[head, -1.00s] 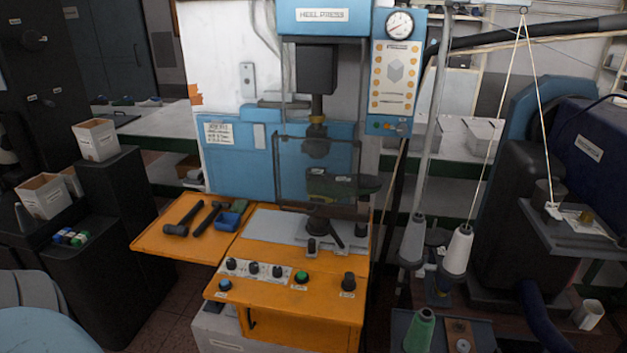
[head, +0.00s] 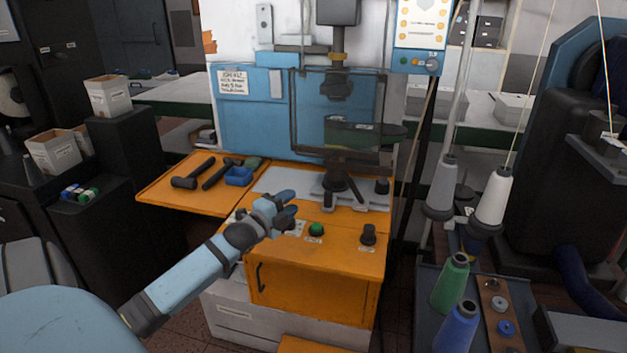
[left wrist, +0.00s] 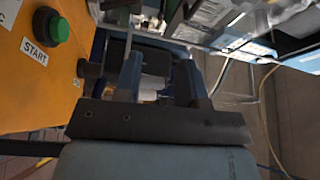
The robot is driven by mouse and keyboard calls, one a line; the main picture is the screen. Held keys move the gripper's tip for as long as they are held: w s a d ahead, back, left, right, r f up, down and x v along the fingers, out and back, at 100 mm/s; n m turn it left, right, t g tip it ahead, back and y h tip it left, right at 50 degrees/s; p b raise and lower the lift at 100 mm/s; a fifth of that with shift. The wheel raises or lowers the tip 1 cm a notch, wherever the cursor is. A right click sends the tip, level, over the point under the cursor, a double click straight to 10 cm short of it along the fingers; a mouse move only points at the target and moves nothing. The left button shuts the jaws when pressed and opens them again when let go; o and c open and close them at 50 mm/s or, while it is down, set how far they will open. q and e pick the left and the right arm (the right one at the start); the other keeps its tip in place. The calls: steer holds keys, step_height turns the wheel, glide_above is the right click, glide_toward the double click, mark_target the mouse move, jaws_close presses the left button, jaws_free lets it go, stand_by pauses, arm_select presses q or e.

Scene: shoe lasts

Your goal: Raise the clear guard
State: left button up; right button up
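The clear guard (head: 310,112) is a see-through pane with a thin dark frame. It hangs upright and lowered in front of the heel press tooling (head: 337,84). My left gripper (head: 291,204) is over the orange control panel, below and in front of the guard and apart from it. In the left wrist view the fingers of the left gripper (left wrist: 160,72) stand apart, with nothing clearly held between them. The guard cannot be made out in that view. My right gripper is not in view.
A green start button (head: 316,229) and a black knob (head: 368,234) stand up from the panel. Hammers (head: 192,173) and a blue tray (head: 239,177) lie on the orange side shelf. Thread cones (head: 492,196) stand on the right.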

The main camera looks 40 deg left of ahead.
arm_select(q)
steer(key=m+t, duration=0.1)
steer(key=m, duration=0.1)
glide_toward(312, 156)
steer(key=shift+y, duration=0.4)
steer(key=w, duration=0.3)
steer(key=w+r, duration=0.1)
steer(key=w, duration=0.3)
steer(key=w+a, duration=0.1)
steer(key=w, duration=0.2)
steer(key=shift+w+r+b, duration=0.2)
steer(key=shift+w+b, duration=0.05)
steer(key=shift+b, duration=0.15)
jaws_close()
